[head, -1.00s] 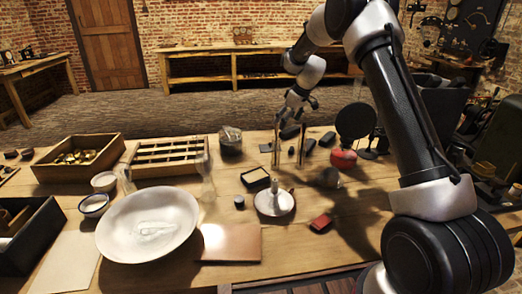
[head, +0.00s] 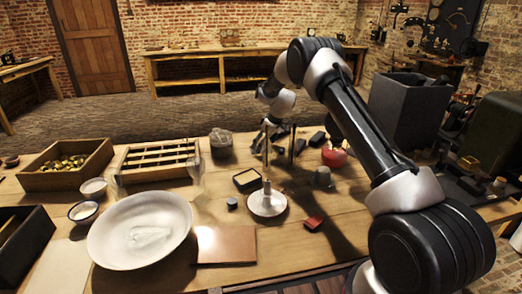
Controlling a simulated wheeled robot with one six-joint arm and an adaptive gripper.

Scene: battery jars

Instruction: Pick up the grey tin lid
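My gripper (head: 279,157) hangs over the back middle of the table with its two fingers apart, and nothing shows between them. A small square dark tin (head: 247,179) with a pale inside lies in front of it to the left. Small dark pieces lie just behind and to the right of the fingers, one of them a black block (head: 317,139). I cannot tell for sure which piece is the grey tin lid; it may be partly hidden by the gripper.
A red rounded thing (head: 334,157) is near my arm.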

